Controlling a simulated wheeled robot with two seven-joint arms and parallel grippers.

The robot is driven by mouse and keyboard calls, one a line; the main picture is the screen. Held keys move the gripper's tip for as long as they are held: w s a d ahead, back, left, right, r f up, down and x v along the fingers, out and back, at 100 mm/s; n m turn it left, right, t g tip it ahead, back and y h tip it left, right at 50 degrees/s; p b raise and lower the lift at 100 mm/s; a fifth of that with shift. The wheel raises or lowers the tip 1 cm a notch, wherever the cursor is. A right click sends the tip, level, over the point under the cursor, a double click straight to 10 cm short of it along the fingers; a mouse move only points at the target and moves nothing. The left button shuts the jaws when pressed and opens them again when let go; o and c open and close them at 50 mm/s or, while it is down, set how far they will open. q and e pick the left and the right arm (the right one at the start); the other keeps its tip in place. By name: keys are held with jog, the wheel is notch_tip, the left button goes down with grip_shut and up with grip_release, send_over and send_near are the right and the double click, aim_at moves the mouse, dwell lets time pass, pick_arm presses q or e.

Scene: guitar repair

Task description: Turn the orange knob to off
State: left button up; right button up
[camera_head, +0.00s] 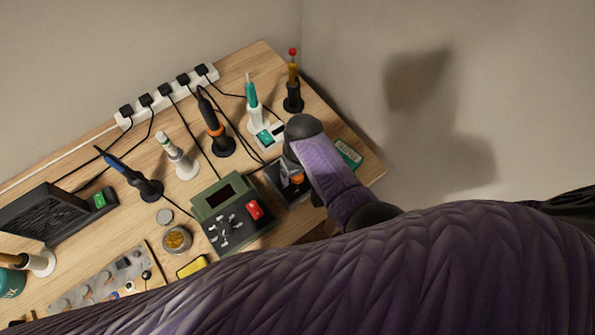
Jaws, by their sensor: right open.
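The orange knob (297,179) shows as a small orange patch on a dark box (275,176) right of the middle of the bench. My purple right arm reaches in over the box's right side and hides part of it. My right gripper (316,197) is mostly hidden under my own wrist, close to the right of the knob. It is open. I cannot tell whether its fingers touch the knob, nor which way the knob points. My left gripper is not in view.
A green-and-black station with a red switch (255,210) stands left of the knob box. Several soldering irons in holders, such as the orange-ringed one (217,133), stand behind it. A white power strip (168,91) runs along the back edge. Cables cross the wooden bench (180,115).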

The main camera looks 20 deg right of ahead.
jog(key=c, duration=0.7)
grip_shut()
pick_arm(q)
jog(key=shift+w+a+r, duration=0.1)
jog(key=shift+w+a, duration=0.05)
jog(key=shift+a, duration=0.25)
